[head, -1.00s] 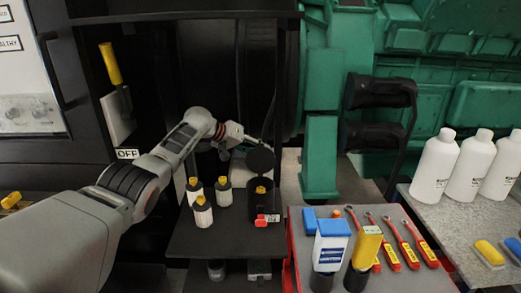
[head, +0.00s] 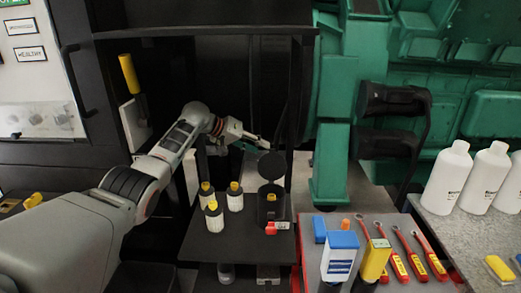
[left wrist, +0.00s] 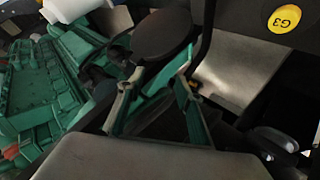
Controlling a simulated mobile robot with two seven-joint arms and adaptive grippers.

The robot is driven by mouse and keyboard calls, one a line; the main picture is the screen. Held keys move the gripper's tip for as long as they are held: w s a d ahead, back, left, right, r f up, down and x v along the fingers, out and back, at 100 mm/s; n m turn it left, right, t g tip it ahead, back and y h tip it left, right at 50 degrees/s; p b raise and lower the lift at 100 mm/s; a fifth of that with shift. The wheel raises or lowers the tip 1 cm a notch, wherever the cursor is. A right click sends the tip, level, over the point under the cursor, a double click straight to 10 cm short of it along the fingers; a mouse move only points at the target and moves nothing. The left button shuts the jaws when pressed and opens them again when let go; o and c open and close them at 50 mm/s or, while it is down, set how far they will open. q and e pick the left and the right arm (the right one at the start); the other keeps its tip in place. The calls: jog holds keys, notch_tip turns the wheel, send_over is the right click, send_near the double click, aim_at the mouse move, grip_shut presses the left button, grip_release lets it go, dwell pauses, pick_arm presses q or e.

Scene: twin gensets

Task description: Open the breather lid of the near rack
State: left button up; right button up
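A black cylindrical breather (head: 269,207) stands at the right end of the near rack's dark shelf (head: 225,240). Its round black lid (head: 271,165) is raised, standing up at the back of the rim, and a yellow-topped piece shows inside. The lid also appears as a dark disc in the left wrist view (left wrist: 162,34). My left gripper (head: 252,138) is just behind and left of the lid, above the shelf. In the left wrist view its two green-edged fingers (left wrist: 155,100) are spread, with nothing clearly between them. I cannot tell whether it touches the lid. My right gripper is not in view.
Several white filters with yellow tops (head: 214,217) stand left of the breather. A grey cart (head: 385,232) with wrenches and bottles is to the right. A black upright panel (head: 299,120) borders the rack's right side.

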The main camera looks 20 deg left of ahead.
pick_arm(q)
jog(key=shift+s+a+r, duration=0.15)
jog(key=shift+a+r, duration=0.15)
dwell(0.5)
jog(key=v, duration=1.2)
dwell(0.3)
